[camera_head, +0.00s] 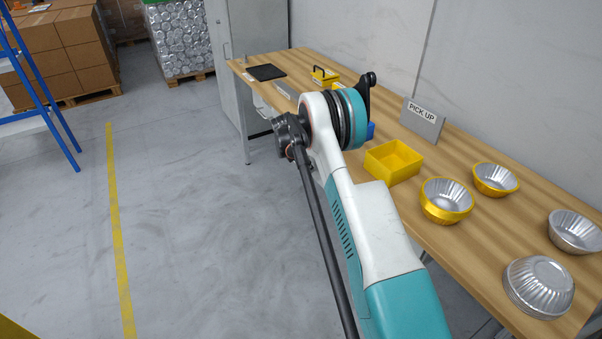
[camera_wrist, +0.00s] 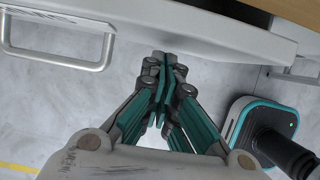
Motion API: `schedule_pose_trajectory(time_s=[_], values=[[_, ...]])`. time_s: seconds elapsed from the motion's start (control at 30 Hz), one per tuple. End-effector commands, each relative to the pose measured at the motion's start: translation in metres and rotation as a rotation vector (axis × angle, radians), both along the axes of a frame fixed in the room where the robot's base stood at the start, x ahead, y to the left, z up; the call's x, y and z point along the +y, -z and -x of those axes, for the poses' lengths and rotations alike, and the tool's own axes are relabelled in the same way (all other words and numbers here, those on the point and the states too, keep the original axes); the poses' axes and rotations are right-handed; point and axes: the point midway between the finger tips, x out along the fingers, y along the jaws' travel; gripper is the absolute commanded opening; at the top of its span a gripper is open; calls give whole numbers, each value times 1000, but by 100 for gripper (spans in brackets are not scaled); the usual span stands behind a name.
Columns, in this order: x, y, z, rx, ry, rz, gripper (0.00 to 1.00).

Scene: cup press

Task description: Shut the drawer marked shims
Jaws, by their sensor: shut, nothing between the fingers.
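In the wrist view a pale drawer front (camera_wrist: 215,38) runs across the top, with a silver bar handle (camera_wrist: 103,50) at the left. No shims marking is readable on it. My gripper (camera_wrist: 164,57) is shut and empty, its fingertips just below the drawer front and to the right of the handle. I cannot tell whether they touch it. In the head view a pale drawer-like part (camera_head: 263,107) shows under the table's far front edge, partly behind my arm. How far it stands open is unclear. My gripper is hidden behind my arm there.
The wooden table (camera_head: 470,229) carries a yellow bin (camera_head: 393,162), several foil cups, a PICK UP sign (camera_head: 422,119), a dark flat pad (camera_head: 266,72) and a yellow handled item (camera_head: 324,75). A grey cabinet (camera_head: 257,30) stands beyond.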

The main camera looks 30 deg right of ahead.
Motion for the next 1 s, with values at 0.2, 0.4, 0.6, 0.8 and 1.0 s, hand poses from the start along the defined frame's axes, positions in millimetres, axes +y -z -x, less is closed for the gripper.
schedule_pose_trajectory(time_s=[0.2,0.4,0.6,0.8,1.0], values=[[-2,-1,0,0,-1,0,0],[-4,-1,0,0,0,0,0],[-29,0,0,0,2,0,0],[-30,0,-1,1,0,0,0],[-27,0,-1,0,-1,0,0]])
